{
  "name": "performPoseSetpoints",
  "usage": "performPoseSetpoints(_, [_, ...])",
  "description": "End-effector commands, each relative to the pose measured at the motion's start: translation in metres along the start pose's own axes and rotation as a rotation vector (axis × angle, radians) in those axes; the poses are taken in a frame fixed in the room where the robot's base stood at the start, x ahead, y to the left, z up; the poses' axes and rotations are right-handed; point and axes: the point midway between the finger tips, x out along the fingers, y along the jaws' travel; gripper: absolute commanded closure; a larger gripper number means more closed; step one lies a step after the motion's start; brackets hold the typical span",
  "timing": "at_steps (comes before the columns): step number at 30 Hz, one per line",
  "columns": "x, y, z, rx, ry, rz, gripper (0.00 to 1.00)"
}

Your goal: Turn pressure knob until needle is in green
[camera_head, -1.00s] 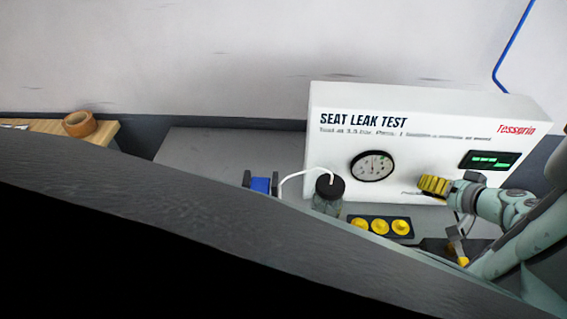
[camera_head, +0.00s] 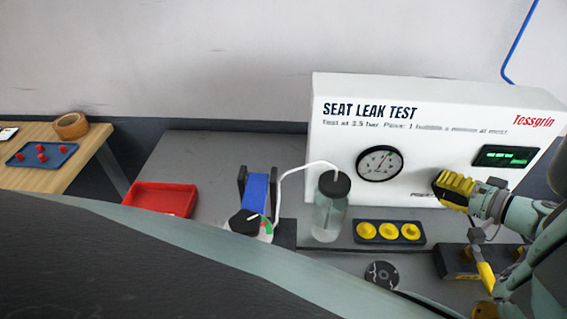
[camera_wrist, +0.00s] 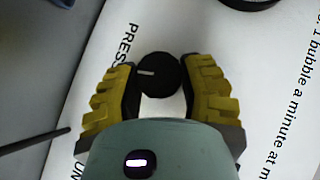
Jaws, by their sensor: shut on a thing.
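The white test panel (camera_head: 455,95) reads "SEAT LEAK TEST". Its round pressure gauge (camera_head: 379,163) has a white face and dark rim; the needle is too small to read against any green band. My gripper (camera_head: 440,187) has yellow ribbed fingers and is at the panel front, right of the gauge and below the green display. In the wrist view, the black round pressure knob (camera_wrist: 159,76) with a white mark lies between the two fingers of my gripper (camera_wrist: 158,82), which are shut on it. The mark points left. The head view hides the knob behind the fingers.
A lidded bottle (camera_head: 329,212) with a white tube stands left of the gauge. A tray of yellow parts (camera_head: 389,243) lies below the panel. A blue-and-black fixture (camera_head: 256,192) and a red bin (camera_head: 161,199) are further left. The grey bench between fixture and wall is clear.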

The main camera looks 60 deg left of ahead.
Motion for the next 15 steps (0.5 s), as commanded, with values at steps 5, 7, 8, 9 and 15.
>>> performPoseSetpoints(5, [-0.0003, 0.0021, 0.0004, 0.003, 0.002, 0.006, 0.94])
performPoseSetpoints(7, [-0.0002, 0.0021, 0.0004, 0.003, 0.002, 0.006, 0.94])
performPoseSetpoints(8, [-0.0002, 0.0021, 0.0004, 0.002, 0.002, 0.006, 0.54])
performPoseSetpoints(9, [-0.0002, 0.0019, 0.0004, 0.002, 0.001, 0.006, 0.5])
performPoseSetpoints(15, [-0.0001, 0.0011, 0.0001, 0.0, 0.001, 0.004, 0.29])
